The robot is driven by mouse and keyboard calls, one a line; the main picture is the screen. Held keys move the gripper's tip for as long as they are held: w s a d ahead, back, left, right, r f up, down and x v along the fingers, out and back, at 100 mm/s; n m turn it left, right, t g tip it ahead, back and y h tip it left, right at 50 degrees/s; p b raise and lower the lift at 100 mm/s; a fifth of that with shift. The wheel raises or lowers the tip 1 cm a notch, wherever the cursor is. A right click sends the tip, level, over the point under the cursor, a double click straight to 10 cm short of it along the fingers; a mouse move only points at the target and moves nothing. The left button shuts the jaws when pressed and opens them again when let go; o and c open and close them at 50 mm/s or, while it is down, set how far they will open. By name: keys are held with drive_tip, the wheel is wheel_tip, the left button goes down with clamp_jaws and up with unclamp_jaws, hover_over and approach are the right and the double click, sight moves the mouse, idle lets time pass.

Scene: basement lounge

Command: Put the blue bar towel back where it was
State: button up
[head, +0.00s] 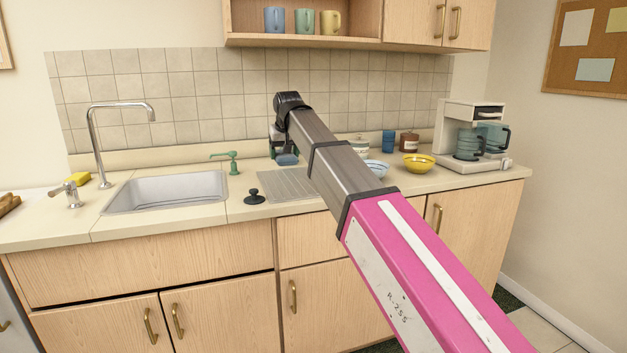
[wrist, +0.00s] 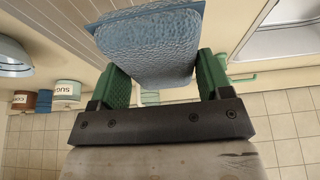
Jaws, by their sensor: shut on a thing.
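The blue bar towel (wrist: 150,45) fills the upper middle of the wrist view as a textured, folded blue piece. My gripper (wrist: 154,78) has its green fingers on either side of the towel and is shut on it. In the head view the towel (head: 287,159) is a small blue patch under my gripper (head: 281,146), near the back of the counter behind the ribbed drainboard (head: 285,184). My arm hides part of this area. I cannot tell whether the towel touches the counter.
The sink (head: 168,192), green dispenser (head: 232,162) and black plunger-like stopper (head: 254,197) are left of the towel. A pale blue bowl (head: 376,169), yellow bowl (head: 419,163), blue cups (head: 388,141), brown jar (head: 409,142) and coffee maker (head: 471,140) stand right. The tiled wall (head: 190,100) is close behind.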

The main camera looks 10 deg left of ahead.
hover_over(309, 184)
drive_tip(key=s, duration=0.1)
drive_tip(key=f, duration=0.7)
drive_tip(key=shift+s+d, duration=0.15)
drive_tip(key=shift+d, duration=0.25)
drive_tip(key=shift+f, duration=1.95)
drive_tip(key=shift+f, duration=0.15)
drive_tip(key=o, duration=0.8)
drive_tip(key=v, duration=1.2)
drive_tip(key=shift+r, duration=0.2)
